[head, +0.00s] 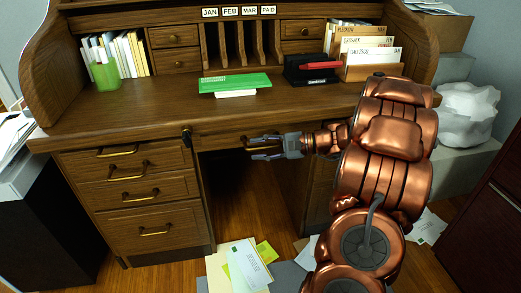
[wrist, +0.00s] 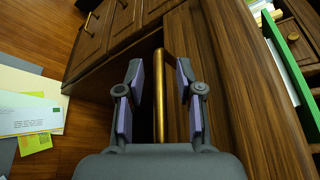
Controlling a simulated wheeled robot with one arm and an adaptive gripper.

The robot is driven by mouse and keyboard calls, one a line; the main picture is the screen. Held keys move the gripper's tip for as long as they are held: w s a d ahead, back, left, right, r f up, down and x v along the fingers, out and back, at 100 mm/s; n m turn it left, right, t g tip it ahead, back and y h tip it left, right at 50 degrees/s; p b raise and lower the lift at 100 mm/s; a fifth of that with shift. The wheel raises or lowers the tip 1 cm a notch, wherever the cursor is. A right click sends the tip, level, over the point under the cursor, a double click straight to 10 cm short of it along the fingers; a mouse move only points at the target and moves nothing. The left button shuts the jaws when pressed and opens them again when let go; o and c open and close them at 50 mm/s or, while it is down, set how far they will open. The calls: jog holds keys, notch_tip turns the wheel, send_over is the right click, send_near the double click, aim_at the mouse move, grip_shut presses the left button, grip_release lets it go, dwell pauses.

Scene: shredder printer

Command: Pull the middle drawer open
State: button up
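The roll-top desk has a wide, shallow middle drawer (head: 224,138) over its knee space. Its front looks flush with the desk in the head view, partly hidden by my gripper. My gripper (head: 252,149) is in front of this drawer, reaching in from the right. In the wrist view, a brass bar handle (wrist: 160,90) lies between the two fingers of my gripper (wrist: 159,68). The fingers are open, one on each side of the bar, with a visible gap on both sides. The drawer's wooden front (wrist: 178,120) shows behind the right finger.
A left stack of drawers (head: 148,195) has brass handles and looks shut. A green item (head: 235,83) lies on the desktop above. Papers and envelopes (head: 243,266) lie on the floor below. White bags (head: 468,112) and boxes stand at the right.

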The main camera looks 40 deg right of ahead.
grip_shut()
dwell(0.7)
